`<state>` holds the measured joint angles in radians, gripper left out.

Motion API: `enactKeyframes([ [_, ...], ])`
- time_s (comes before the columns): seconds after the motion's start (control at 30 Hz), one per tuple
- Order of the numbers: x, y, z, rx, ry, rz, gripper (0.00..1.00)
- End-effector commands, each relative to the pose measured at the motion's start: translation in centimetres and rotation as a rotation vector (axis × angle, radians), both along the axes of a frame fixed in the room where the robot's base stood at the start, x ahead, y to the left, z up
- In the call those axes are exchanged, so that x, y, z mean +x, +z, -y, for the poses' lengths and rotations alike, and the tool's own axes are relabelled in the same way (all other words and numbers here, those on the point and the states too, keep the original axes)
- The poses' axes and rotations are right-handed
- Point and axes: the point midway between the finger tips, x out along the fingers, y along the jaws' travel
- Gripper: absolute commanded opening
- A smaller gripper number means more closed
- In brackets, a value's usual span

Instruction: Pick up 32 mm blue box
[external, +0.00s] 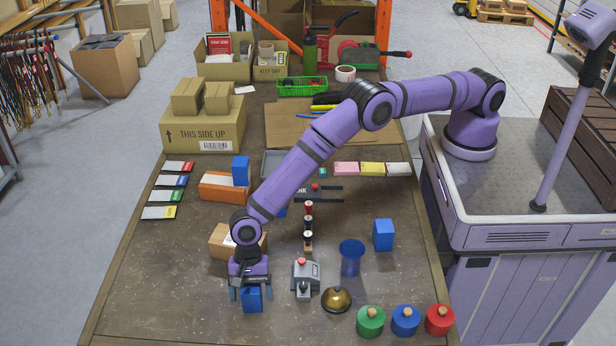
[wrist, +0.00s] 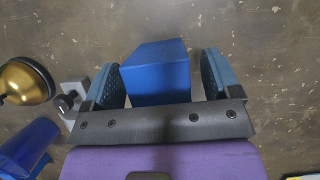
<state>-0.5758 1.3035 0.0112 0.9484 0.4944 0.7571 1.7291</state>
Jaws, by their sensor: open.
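A small blue box (external: 251,299) stands on the table near the front left, under my gripper (external: 251,292). In the wrist view the blue box (wrist: 157,72) sits between the two fingers of my gripper (wrist: 164,78). The fingers are open, with a gap visible on each side of the box. Other blue boxes stand on the table: one at the right (external: 383,234), one by the orange tray (external: 241,170), and one partly hidden behind my arm (external: 281,211).
A grey device (external: 305,278) and a brass bell (external: 336,299) stand right of my gripper, with a blue cup (external: 351,257) behind them. A cardboard box (external: 222,241) is just behind my gripper. The table's front left is clear.

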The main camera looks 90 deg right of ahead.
Motion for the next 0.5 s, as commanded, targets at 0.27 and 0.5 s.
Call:
enactKeyframes([
  [0.27, 0.0, 0.01, 0.03, 0.0, 0.0, 0.0, 0.26],
  [0.5, 0.02, 0.13, 0.02, 0.0, 0.0, 0.0, 0.26],
])
